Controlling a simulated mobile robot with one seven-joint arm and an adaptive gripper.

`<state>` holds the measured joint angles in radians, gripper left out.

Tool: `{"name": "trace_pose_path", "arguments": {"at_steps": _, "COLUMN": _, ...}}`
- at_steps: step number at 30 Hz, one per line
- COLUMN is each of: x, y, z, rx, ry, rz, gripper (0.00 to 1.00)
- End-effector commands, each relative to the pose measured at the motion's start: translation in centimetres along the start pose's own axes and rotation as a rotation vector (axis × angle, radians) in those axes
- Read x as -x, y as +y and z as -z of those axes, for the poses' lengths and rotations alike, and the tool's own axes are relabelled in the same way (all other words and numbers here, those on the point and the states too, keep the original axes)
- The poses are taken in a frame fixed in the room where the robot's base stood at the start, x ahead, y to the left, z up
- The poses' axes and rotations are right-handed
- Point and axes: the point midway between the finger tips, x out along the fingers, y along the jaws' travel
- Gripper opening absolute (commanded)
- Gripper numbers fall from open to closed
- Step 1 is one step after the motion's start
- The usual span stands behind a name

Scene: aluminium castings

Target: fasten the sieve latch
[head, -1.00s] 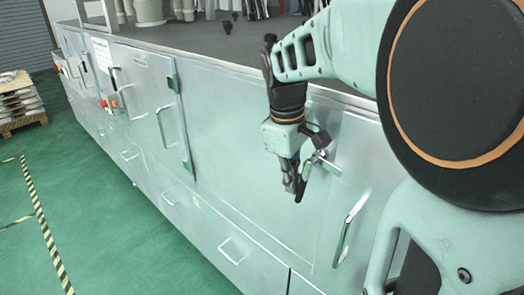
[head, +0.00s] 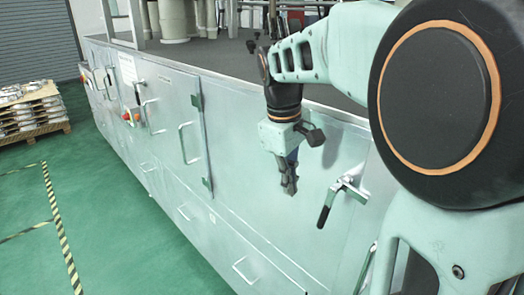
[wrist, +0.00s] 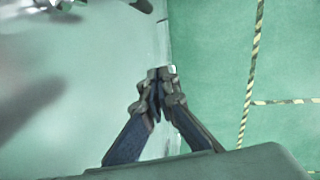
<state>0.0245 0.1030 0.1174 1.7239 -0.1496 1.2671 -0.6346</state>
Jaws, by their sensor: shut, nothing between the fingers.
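The sieve latch (head: 346,188) is a metal lever with a black grip on the pale metal front panel. Its grip slants down and to the left from the pivot. My gripper (head: 290,188) is shut and empty, pointing down in front of the panel. It is left of the latch, with a clear gap between them. In the wrist view my closed fingertips (wrist: 160,74) show near the middle. Metal and dark parts are cut off at that view's top left edge; I cannot tell for sure that they are the latch.
The long cabinet front (head: 250,205) carries protruding bar handles, one (head: 245,270) below my gripper. A hinged door (head: 175,125) is further left. The green floor (head: 130,240) is open beside the cabinet. A pallet of castings (head: 32,110) stands far left.

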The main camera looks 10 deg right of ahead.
Motion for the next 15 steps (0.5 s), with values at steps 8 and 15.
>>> {"name": "trace_pose_path", "arguments": {"at_steps": 8, "x": 3.7, "y": 0.3, "z": 2.6, "rx": 0.001, "ry": 0.002, "rz": -0.001, "gripper": 0.0}}
{"name": "trace_pose_path", "arguments": {"at_steps": 15, "x": 4.9, "y": 0.3, "z": 3.3, "rx": -0.001, "ry": 0.0, "rz": 0.0, "gripper": 0.0}}
